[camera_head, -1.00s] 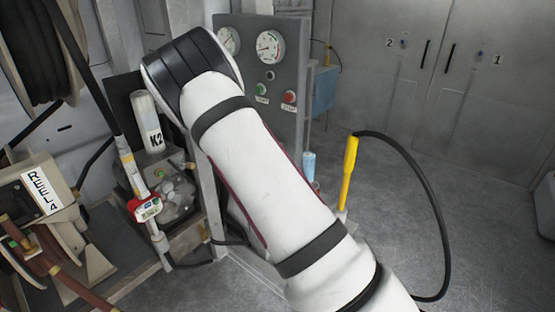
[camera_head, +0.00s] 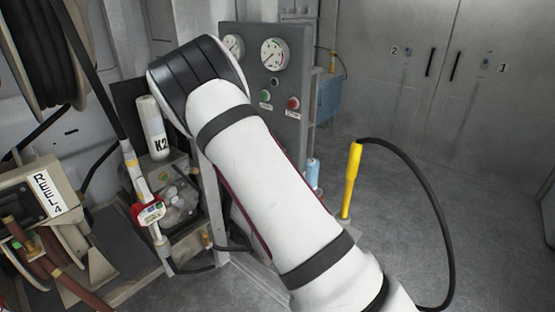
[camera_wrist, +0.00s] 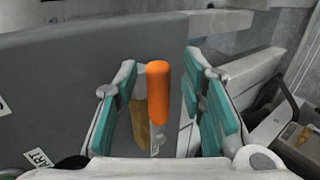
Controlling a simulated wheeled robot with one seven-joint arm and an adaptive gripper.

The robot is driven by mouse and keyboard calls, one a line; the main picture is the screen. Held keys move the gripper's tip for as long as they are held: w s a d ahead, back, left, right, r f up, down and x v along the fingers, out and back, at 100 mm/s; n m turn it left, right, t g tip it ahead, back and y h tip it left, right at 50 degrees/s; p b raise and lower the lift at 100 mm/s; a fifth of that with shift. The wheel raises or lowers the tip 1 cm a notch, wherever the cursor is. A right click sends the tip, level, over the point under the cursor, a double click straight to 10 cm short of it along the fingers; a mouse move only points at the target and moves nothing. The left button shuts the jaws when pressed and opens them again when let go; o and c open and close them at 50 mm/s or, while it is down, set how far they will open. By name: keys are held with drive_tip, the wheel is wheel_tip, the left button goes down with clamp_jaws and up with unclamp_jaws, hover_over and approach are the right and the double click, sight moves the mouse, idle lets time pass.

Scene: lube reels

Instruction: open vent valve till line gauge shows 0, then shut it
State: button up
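In the wrist view an orange handle (camera_wrist: 158,92) stands between the two teal-padded fingers of my gripper (camera_wrist: 165,108). The fingers are open, with a gap on both sides of the handle. A brass-coloured part (camera_wrist: 140,125) shows below and behind the handle; I cannot tell how the two join. In the head view my gripper and the orange handle are hidden behind my arm. A grey panel (camera_head: 262,118) carries a white gauge (camera_head: 274,53) and a second gauge (camera_head: 234,46) partly behind my arm. Their needles are too small to read, and I cannot tell which is the line gauge.
The panel has a green button (camera_head: 265,96) and a red button (camera_head: 293,103). A K2 cylinder (camera_head: 153,128), a red-cased meter (camera_head: 149,212) and REEL 4 (camera_head: 51,192) are at left. A yellow nozzle (camera_head: 351,180) with a black hose stands right of my arm. Floor at right is clear.

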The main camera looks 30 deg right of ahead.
drive_tip(key=v, duration=1.1)
drive_tip(key=shift+a, duration=0.25)
drive_tip(key=shift+r, duration=0.1)
drive_tip(key=s+a+r+m+y+p, duration=0.1)
drive_tip(key=s+a+r+y+p, duration=0.15)
drive_tip(key=s+r, duration=0.6)
drive_tip(key=s+a+r+m+g+y+p, duration=0.1)
drive_tip(key=s+a+r+m+y, duration=0.15)
drive_tip(key=s, duration=1.15)
drive_tip(key=s+a+r+m+y+p, duration=0.1)
drive_tip(key=s+a+r+y, duration=0.15)
drive_tip(key=s+r, duration=0.65)
drive_tip(key=s+a+f+t+y+p, duration=0.1)
drive_tip(key=s+a+y, duration=0.2)
drive_tip(key=s, duration=0.9)
drive_tip(key=shift+a+f+p, duration=0.2)
drive_tip(key=shift+a+p, duration=0.15)
drive_tip(key=shift+a, duration=0.5)
drive_tip(key=shift+w+n, duration=0.2)
drive_tip(key=shift+n, duration=0.05)
